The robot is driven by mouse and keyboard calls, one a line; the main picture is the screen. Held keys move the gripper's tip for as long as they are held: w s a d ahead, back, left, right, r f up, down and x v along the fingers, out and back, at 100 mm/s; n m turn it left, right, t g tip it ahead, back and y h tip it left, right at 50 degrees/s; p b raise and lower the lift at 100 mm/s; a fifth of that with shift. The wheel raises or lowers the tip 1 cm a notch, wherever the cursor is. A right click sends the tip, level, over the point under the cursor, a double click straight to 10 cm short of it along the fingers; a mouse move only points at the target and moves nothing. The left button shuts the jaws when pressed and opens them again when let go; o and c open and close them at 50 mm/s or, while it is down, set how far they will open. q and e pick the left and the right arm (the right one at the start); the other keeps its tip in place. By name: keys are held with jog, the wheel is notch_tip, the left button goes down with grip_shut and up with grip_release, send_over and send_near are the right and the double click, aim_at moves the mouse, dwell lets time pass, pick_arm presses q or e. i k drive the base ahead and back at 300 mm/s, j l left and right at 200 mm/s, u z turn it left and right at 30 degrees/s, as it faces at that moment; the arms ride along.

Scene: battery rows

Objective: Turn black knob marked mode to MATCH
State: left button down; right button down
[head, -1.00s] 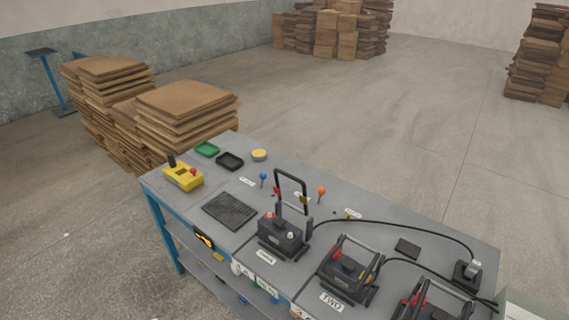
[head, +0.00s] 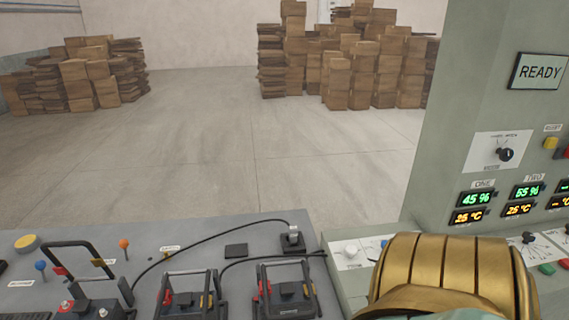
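The black mode knob (head: 505,154) sits on a white plate (head: 490,151) on the upright face of the grey-green console at the right of the head view. A small label reading MODE is below it, and small lettering is above it, too small to read surely. I cannot tell which mark the knob points to. A gold, ribbed part of my own arm fills the lower right and hides part of the console's lower panel. Neither of my grippers shows.
A READY screen (head: 539,72) is above the knob, with green and orange displays (head: 477,198) below it. The grey workbench (head: 205,248) at left holds several black battery units with cables. Cardboard stacks (head: 383,72) stand far back; the floor between is clear.

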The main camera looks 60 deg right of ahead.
aim_at(506, 154)
jog(key=z, duration=3.35)
jog(key=i+l, duration=0.3)
jog(key=i+l+u, duration=0.4)
jog(key=l+u, duration=0.25)
jog(key=i+l+u, duration=0.1)
jog(key=l+u, duration=0.2)
jog(key=l, duration=0.15)
